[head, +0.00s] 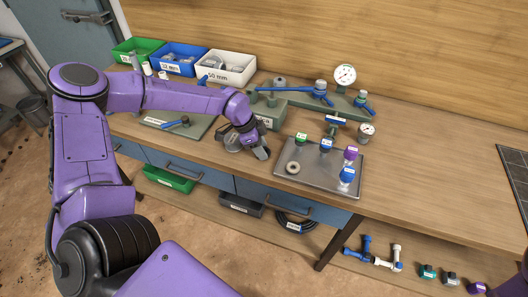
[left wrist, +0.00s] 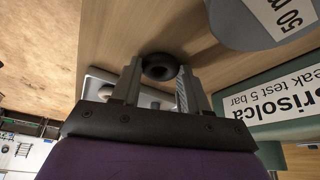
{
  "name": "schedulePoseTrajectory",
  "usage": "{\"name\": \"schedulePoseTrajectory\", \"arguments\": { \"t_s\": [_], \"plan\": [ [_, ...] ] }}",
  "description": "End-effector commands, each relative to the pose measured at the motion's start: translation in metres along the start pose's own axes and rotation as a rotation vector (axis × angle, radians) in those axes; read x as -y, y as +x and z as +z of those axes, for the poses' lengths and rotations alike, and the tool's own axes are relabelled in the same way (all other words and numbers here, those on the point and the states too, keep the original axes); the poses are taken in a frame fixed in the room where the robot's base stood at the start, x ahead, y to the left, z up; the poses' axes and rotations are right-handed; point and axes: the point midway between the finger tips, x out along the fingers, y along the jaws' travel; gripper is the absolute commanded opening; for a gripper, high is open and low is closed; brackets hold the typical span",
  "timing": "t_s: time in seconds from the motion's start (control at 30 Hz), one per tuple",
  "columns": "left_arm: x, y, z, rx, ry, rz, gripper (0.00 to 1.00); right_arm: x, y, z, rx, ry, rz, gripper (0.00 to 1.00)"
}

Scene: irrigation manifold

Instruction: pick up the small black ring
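The small black ring (left wrist: 160,67) shows in the left wrist view between the two fingertips of my left gripper (left wrist: 159,72), against the wooden bench top. The fingers stand one on each side of it and are apart by about its width. I cannot tell whether they touch it or whether it rests on the bench. In the head view my left gripper (head: 255,149) points down near the bench's front edge, left of the metal tray, and the ring cannot be made out there. My right gripper is not in view.
A metal tray (head: 325,185) with several coloured-cap fittings and a pale ring (head: 293,168) lies just right. A green test block (head: 268,114) stands close behind. Green, blue and white bins (head: 228,67) line the back.

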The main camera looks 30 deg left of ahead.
Motion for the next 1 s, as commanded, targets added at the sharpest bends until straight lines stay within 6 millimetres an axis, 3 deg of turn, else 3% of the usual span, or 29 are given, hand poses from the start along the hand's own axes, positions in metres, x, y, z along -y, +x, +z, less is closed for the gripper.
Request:
{"name": "schedulePoseTrajectory", "arguments": {
  "t_s": [0.37,0.53,0.67,0.9,1.0],
  "plan": [
    [0.000,-0.001,0.000,0.000,0.001,0.000,0.16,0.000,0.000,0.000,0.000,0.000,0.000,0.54],
    [0.001,-0.011,-0.005,-0.002,0.001,-0.002,0.16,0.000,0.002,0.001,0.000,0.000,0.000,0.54],
    [-0.001,-0.036,-0.012,-0.006,0.002,-0.004,0.16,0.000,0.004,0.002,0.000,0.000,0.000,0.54],
    [-0.034,-0.100,-0.004,-0.015,0.002,-0.003,0.16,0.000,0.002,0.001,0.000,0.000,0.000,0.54],
    [-0.044,-0.111,0.007,-0.016,-0.001,0.001,0.16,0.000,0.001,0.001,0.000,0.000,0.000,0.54]
  ]
}}
